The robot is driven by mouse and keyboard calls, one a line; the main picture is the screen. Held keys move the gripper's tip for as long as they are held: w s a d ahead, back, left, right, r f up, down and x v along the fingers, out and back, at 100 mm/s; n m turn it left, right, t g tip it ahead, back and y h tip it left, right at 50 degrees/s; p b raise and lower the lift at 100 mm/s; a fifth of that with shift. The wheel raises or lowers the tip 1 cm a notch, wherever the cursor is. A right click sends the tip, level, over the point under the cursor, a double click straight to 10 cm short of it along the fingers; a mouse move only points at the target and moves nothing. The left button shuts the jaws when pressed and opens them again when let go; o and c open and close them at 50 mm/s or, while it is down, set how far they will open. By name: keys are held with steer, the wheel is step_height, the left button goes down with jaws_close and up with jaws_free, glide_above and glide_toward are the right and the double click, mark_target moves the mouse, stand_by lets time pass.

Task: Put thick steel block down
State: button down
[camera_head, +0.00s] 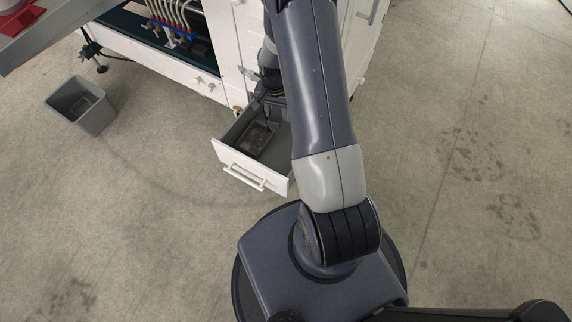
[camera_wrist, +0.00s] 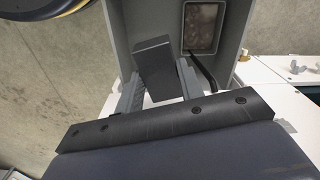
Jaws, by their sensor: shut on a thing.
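The thick steel block (camera_wrist: 152,66) is a dark grey rectangular block in the wrist view. My gripper (camera_wrist: 158,84) is shut on it, with one finger on each side. The block is over or inside an open grey drawer (camera_wrist: 150,14); whether it touches the drawer floor cannot be told. In the head view the open drawer (camera_head: 246,171) has a white front with a handle. My gripper is at the back of this drawer there, mostly hidden by my arm, and the block cannot be made out.
A metal tray (camera_wrist: 203,25) lies in the drawer, right of the block in the wrist view; it also shows in the head view (camera_head: 259,138). The white machine cabinet (camera_head: 225,45) stands behind. A grey bin (camera_head: 82,106) stands at left. The floor in front is clear.

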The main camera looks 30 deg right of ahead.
steer(key=f+m+b, duration=0.1)
steer(key=f+b, duration=0.2)
steer(key=f, duration=0.5)
steer(key=s+d+f+m+b, duration=0.1)
steer(key=f+b, duration=0.3)
steer(key=f, duration=0.4)
steer(key=s+d+f+b, duration=0.1)
steer(key=f+b, duration=0.3)
steer(key=f, duration=0.4)
steer(key=shift+s+d+f+m, duration=0.1)
steer(key=shift+d+f+m, duration=0.1)
steer(key=shift+m, duration=0.2)
steer(key=shift+f, duration=0.2)
steer(key=c, duration=0.9)
jaws_free()
steer(key=shift+r, duration=0.1)
step_height(320, 180, up, 12)
steer(key=p, duration=0.4)
steer(key=shift+r, duration=0.1)
